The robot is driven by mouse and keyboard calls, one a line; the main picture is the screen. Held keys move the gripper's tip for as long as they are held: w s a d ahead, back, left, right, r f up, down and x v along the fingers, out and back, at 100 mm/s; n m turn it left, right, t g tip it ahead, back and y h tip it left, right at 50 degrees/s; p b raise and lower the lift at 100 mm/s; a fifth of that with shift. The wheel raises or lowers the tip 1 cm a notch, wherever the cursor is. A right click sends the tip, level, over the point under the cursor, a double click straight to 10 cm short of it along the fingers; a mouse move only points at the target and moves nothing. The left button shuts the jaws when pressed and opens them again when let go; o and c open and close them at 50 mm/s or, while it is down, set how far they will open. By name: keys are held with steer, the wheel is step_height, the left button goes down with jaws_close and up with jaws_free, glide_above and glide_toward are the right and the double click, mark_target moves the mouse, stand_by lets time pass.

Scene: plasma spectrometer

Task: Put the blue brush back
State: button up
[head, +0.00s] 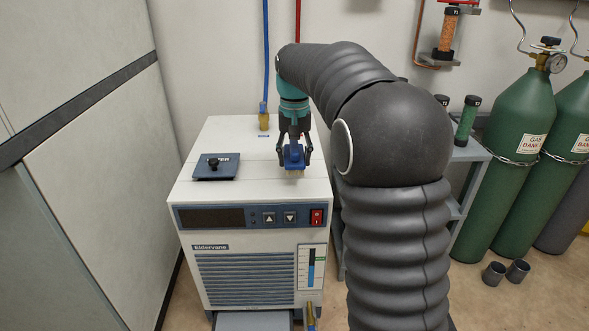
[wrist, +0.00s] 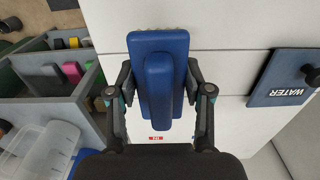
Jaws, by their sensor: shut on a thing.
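The blue brush (head: 294,157) has a blue block body and pale bristles that point down in the head view. My gripper (head: 293,150) is shut on it, just above or at the top of the white chiller near its front right. I cannot tell whether the bristles touch the top. In the wrist view the brush (wrist: 158,85) lies between the two fingers of my gripper (wrist: 158,92), its raised blue handle toward the camera.
The white chiller (head: 217,147) carries a blue WATER plate with a black knob (head: 215,166) at its left. In the wrist view, a grey divided organizer (wrist: 50,82) with coloured items and a clear bin (wrist: 40,150) stand at left. Green gas cylinders (head: 511,140) stand at right.

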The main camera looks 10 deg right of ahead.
mark_target(294, 180)
steer(key=shift+f, duration=1.95)
steer(key=shift+f+b, duration=0.1)
steer(key=shift+b, duration=0.2)
steer(key=o, duration=1.2)
